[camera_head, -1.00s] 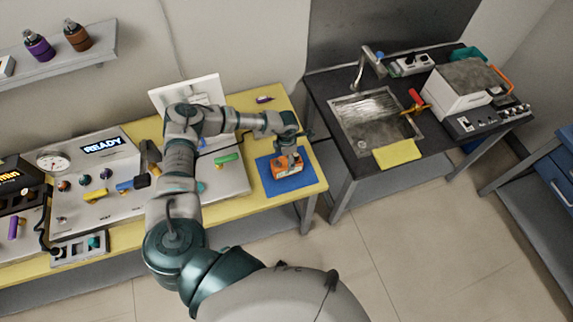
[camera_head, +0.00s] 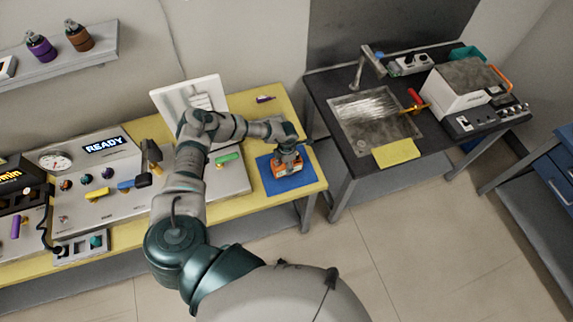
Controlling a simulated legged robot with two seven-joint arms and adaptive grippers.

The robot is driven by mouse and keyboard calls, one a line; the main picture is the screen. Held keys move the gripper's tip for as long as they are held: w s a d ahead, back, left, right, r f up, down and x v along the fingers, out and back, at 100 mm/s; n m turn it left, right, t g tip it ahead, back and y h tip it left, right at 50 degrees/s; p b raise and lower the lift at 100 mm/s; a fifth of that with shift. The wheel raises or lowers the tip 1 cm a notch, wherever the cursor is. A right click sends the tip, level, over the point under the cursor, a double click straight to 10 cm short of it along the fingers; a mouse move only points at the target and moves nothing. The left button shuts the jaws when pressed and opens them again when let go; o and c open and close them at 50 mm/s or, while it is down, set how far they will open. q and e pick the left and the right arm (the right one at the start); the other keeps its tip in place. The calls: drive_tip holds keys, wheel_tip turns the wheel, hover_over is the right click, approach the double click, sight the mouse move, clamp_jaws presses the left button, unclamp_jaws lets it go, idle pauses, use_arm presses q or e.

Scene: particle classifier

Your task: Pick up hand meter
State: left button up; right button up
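The hand meter looks to be the small orange device (camera_head: 279,171) on the blue mat (camera_head: 302,181) at the right end of the yellow bench. My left gripper (camera_head: 287,157) points down right over it and hides its upper part. The fingers are small and dark against the device, so I cannot tell whether they are open or closed on it. The device appears to rest on the mat. My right gripper is not in view.
A panel with a gauge and a READY display (camera_head: 105,145) covers the bench's left part. A white stand (camera_head: 205,95) is behind my arm. A dark sink table (camera_head: 345,160) stands to the right, across a narrow gap.

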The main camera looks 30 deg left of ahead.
use_arm(q)
drive_tip(key=shift+c, duration=0.9)
drive_tip(key=shift+w, duration=0.1)
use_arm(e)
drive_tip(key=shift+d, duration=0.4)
use_arm(q)
drive_tip(key=shift+r, duration=0.1)
